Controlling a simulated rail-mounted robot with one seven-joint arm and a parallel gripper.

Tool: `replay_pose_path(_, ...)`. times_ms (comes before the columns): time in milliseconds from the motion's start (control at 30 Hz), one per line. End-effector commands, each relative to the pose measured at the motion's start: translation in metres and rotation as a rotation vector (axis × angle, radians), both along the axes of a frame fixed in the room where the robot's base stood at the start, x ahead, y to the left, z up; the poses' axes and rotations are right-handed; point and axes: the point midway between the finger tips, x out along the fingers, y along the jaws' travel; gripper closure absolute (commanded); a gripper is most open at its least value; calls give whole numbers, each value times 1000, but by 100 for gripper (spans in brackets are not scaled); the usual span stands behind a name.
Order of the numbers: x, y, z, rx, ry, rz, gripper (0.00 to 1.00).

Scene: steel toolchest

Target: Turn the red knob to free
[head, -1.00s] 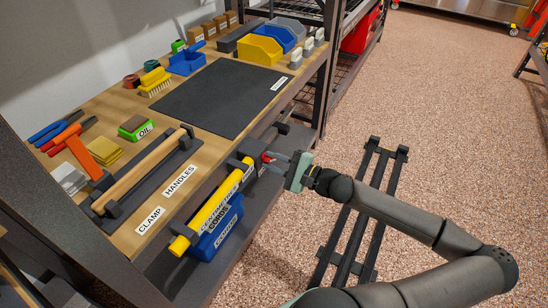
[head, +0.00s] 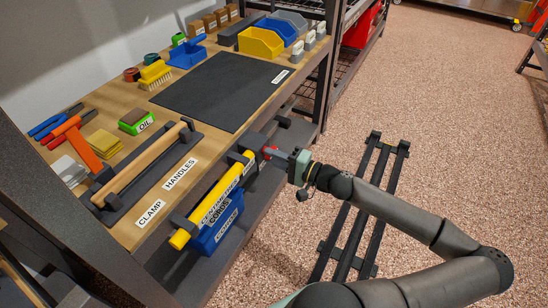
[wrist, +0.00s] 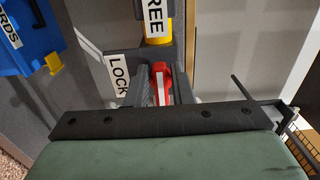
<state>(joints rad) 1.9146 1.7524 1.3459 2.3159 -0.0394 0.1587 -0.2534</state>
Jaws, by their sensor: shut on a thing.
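The red knob (wrist: 159,72) with a white line shows in the wrist view, between my gripper's fingers. Its white line runs up the picture, roughly toward the FREE label (wrist: 156,18) on a yellow part. The LOCK label (wrist: 118,75) is to the left of the knob. My gripper (wrist: 160,92) is shut on the knob, one finger on each side; the fingers hide part of it. In the head view the knob (head: 268,151) is a small red spot at the bench's front, with my gripper (head: 274,153) reaching it from the right.
A yellow tube (head: 212,208) runs along the bench front beside the knob, above a blue bin (head: 222,228). The bench top holds a wooden-handled clamp (head: 145,162), a dark mat (head: 220,92) and several tools. Open floor (head: 440,110) lies to the right.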

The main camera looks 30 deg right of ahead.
Motion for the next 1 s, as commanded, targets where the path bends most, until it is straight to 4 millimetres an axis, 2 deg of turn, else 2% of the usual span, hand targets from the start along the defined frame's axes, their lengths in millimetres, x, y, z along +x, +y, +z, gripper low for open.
replay_pose_path(467, 0, -2, -1, -10, -4, -4, 100)
replay_pose_path(500, 0, -2, -1, -10, -4, -4, 68)
replay_pose_path(533, 0, -2, -1, -10, -4, -4, 65)
replay_pose_path(833, -1, -1, 0, -10, -5, -1, 65)
replay_pose_path(1000, -12, -4, 0, -10, -4, 12, 65)
